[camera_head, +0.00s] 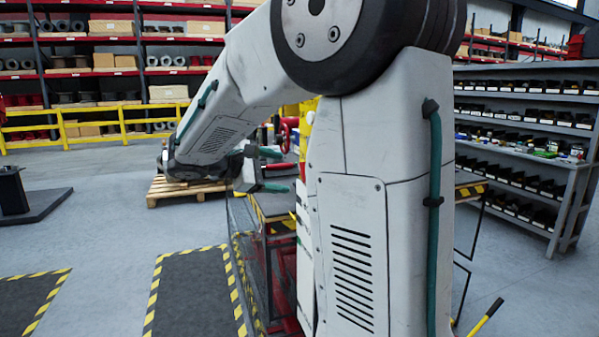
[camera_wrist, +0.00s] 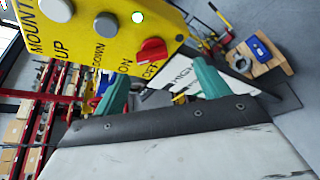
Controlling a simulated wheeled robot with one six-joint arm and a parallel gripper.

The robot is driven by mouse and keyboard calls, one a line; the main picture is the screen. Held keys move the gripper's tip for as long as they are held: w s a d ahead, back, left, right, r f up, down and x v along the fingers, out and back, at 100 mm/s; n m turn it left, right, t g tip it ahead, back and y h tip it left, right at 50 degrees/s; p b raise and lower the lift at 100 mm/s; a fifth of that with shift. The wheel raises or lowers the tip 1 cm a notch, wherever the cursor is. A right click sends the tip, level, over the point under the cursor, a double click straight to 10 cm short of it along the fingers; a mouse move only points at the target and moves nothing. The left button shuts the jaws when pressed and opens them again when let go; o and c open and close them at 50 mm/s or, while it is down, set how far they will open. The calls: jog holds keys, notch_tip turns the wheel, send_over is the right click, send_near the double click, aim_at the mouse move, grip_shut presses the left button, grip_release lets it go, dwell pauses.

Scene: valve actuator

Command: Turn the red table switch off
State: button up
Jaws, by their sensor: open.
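The red switch (camera_wrist: 152,50) is a round knob on a yellow control panel (camera_wrist: 108,22) in the wrist view. The words ON and OFF are printed beside it, and grey round buttons lie to its left. My gripper (camera_wrist: 160,86) has two teal fingers, apart with nothing between them. The knob shows just beyond the gap between the fingers, and I see no contact. In the head view my gripper (camera_head: 284,171) is open at the end of my arm. I cannot make out the red switch there; my arm covers much of that area.
In the head view, a red handwheel (camera_head: 287,133) shows behind my gripper and a wooden pallet (camera_head: 187,190) lies on the floor. A yellow railing (camera_head: 92,125) and grey shelving (camera_head: 530,125) stand farther off. Open floor lies at the left. A blue item (camera_wrist: 262,50) shows in the wrist view.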

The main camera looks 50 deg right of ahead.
aim_at(303, 171)
jog(key=shift+h, duration=0.3)
jog(key=x, duration=0.5)
jog(key=w+x, duration=0.1)
jog(key=x, duration=0.2)
jog(key=shift+d+r, duration=0.25)
jog(key=shift+d, duration=0.15)
jog(key=c, duration=1)
